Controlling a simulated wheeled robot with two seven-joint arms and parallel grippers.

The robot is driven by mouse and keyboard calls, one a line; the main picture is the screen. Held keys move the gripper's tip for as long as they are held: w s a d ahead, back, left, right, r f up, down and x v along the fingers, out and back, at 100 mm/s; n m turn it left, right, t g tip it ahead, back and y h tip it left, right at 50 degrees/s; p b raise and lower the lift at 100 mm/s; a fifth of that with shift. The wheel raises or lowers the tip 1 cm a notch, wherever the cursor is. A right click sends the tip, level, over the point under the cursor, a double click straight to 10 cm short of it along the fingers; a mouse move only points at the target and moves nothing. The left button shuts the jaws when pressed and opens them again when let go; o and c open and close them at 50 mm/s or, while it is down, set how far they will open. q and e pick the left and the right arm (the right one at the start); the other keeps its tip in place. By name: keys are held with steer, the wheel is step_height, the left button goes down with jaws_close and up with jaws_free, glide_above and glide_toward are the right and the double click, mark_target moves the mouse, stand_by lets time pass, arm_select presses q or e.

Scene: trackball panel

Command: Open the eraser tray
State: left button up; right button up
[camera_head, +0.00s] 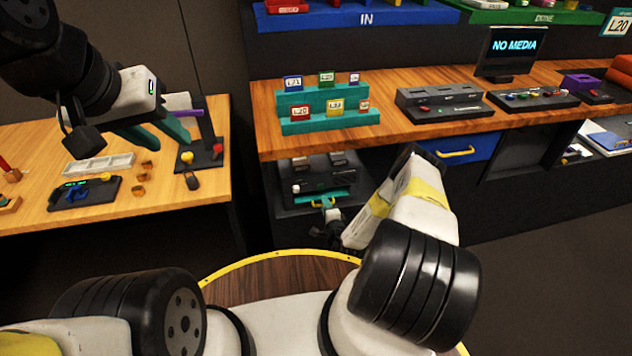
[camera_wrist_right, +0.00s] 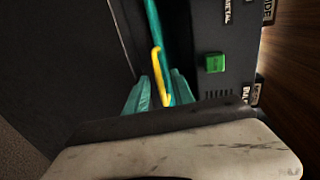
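The eraser looks to be the black device (camera_head: 318,172) on a low shelf under the counter. Its teal tray front (camera_head: 338,194) carries a yellow handle (camera_head: 322,203). In the right wrist view, the teal tray front (camera_wrist_right: 153,18) and the yellow handle (camera_wrist_right: 157,65) appear close up. My right gripper (camera_wrist_right: 160,95) has its teal fingers apart, with the handle's near end between them; contact cannot be told. My left gripper (camera_head: 160,132) is open and empty above the left table. How far the tray stands out cannot be told.
A green button (camera_wrist_right: 215,63) is on the device face beside the tray. The wooden counter (camera_head: 388,130) above holds a teal rack (camera_head: 328,122) of labelled cartridges and several black devices. A blue drawer (camera_head: 470,150) is to the right. The left table (camera_head: 125,195) carries small parts.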

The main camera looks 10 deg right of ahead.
steer(key=shift+w, duration=0.45)
jaws_close()
steer(key=shift+s+f, duration=0.1)
